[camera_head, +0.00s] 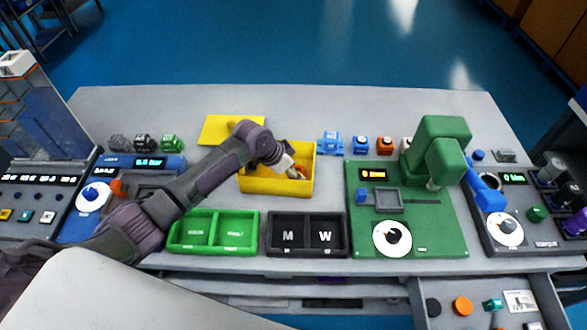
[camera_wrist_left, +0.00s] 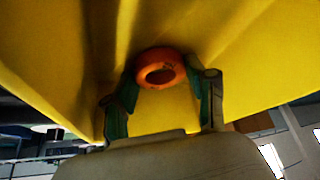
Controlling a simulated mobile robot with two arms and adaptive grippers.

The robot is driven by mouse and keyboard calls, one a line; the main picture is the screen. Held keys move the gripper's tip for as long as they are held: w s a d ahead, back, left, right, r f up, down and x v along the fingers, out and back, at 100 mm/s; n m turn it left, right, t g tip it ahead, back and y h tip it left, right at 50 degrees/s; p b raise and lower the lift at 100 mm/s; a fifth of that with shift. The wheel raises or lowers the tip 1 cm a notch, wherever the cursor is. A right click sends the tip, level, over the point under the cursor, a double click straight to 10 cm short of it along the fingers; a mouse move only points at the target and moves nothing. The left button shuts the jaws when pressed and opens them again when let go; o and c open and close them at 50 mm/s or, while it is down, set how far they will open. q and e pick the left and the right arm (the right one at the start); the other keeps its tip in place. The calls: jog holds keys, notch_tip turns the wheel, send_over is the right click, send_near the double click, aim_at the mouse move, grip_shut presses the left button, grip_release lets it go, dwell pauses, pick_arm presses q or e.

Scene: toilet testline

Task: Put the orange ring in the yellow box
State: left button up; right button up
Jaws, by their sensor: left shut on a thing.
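The yellow box (camera_head: 270,186) stands open near the middle of the table. My left gripper (camera_head: 293,170) reaches into it from the left, near its right side. The orange ring (camera_head: 301,171) shows partly beside the fingers, inside the box outline. In the left wrist view, the ring (camera_wrist_left: 160,68) sits between the two green-padded fingertips (camera_wrist_left: 163,85), which are shut on it. Yellow box walls (camera_wrist_left: 245,60) surround it there. I cannot tell whether the ring touches the box floor. My right gripper is not in view.
A yellow lid (camera_head: 222,131) lies behind the box. Green tray (camera_head: 213,248) and black M/W tray (camera_head: 307,250) are in front. A green press machine (camera_head: 440,150) stands to the right. An open drawer (camera_head: 425,290) at lower right holds small parts.

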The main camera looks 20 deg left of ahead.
pick_arm(q)
jog(key=o, duration=0.7)
jog(key=shift+f, duration=0.1)
jog(key=shift+r, duration=0.25)
jog(key=v, duration=1.1)
jog(key=shift+s+a+r, duration=0.15)
jog(key=shift+r, duration=0.2)
